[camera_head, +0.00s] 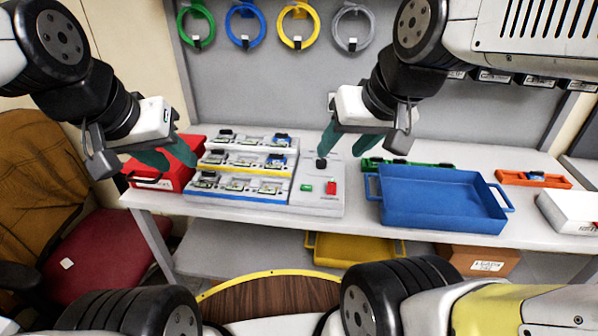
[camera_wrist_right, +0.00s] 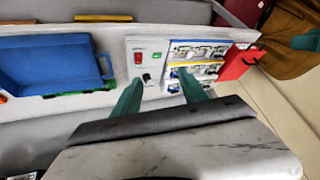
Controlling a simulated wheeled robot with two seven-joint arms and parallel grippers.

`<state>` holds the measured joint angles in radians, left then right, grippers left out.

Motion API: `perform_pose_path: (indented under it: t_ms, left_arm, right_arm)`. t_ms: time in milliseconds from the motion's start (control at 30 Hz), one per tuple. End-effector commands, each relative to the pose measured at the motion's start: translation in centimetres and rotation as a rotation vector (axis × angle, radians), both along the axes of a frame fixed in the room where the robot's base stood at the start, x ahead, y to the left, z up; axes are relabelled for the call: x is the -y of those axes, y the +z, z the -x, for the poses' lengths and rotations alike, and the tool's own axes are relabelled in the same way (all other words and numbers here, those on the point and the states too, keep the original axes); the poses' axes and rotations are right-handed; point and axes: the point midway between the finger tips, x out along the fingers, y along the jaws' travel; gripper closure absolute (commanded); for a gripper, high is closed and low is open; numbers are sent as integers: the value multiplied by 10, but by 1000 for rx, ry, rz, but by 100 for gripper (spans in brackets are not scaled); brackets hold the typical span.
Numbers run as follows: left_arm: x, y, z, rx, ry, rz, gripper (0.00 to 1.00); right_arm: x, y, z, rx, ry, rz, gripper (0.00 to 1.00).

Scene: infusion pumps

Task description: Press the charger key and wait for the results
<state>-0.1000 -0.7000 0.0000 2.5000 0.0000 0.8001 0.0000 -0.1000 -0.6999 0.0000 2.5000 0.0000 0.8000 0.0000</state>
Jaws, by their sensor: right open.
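The charger (camera_head: 320,187) is a pale grey panel unit at the right of a tiered rack on the table. It has a green key (camera_head: 306,188), a red key (camera_head: 331,188) and a black knob (camera_head: 321,163). The wrist view also shows the red key (camera_wrist_right: 138,58), green key (camera_wrist_right: 155,56) and knob (camera_wrist_right: 146,77). My right gripper (camera_head: 356,152) is open and empty above the charger's right side; its fingers also show in the wrist view (camera_wrist_right: 160,78). My left gripper (camera_head: 178,162) has its fingers apart, empty, near the red box.
The rack (camera_head: 243,197) holds several small boards in tiers. A red box (camera_head: 160,176) is at its left. A blue tray (camera_head: 436,222) stands right of the charger, with a green strip (camera_head: 410,163) behind it. An orange holder (camera_head: 533,179) and a white box (camera_head: 570,212) are farther right.

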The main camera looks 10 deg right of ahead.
Motion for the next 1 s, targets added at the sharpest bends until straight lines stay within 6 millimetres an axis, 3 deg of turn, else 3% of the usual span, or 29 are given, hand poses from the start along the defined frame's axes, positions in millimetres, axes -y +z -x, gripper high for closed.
perform_pose_path:
  t_ms: [33,300,1000]
  left_arm:
    - [0,0,0,0,0,0,64]
    - [0,0,0,0,0,0,64]
    - [0,0,0,0,0,0,64]
  right_arm:
    - [0,0,0,0,0,0,50]
    - [0,0,0,0,0,0,100]
    - [0,0,0,0,0,0,100]
